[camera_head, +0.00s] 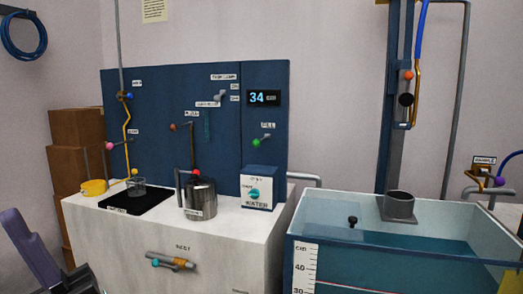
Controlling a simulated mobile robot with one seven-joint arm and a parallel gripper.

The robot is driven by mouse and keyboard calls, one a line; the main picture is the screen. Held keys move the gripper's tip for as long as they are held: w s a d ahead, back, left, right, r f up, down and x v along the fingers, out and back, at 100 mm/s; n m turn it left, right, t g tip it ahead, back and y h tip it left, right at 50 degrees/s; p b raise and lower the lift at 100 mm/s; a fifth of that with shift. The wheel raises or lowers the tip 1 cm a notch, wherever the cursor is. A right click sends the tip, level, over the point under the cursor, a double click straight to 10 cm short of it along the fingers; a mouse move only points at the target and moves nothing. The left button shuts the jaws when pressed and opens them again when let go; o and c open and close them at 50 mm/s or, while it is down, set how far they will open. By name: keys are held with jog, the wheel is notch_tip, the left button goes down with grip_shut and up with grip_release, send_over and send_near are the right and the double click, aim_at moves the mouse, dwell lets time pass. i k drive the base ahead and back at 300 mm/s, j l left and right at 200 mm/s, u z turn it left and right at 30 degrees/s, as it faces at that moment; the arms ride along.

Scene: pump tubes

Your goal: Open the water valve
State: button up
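A white box with a blue top stands at the right end of the white counter. Its front reads WATER and carries a small teal knob (254,194) with tiny lettering around it, too small to read. Another teal handle (157,262) sits on a short grey and orange pipe fitting on the counter's front face. A small label above that fitting is hard to read. A purple and black part of my arm shows at the lower left, well apart from both handles. No gripper fingertips can be made out.
The white counter (120,234) holds a yellow dish (94,188), a glass beaker (136,187) on a black pad and a metal pot (201,199). A blue panel (225,150) stands behind. A water tank (440,220) stands at right. Brown boxes (75,128) are stacked at left.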

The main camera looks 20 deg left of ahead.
aim_at(254, 194)
jog(key=i+j, duration=0.1)
jog(key=i, duration=0.3)
jog(key=i+j, duration=0.1)
jog(key=i, duration=0.3)
jog(key=j+u, duration=0.05)
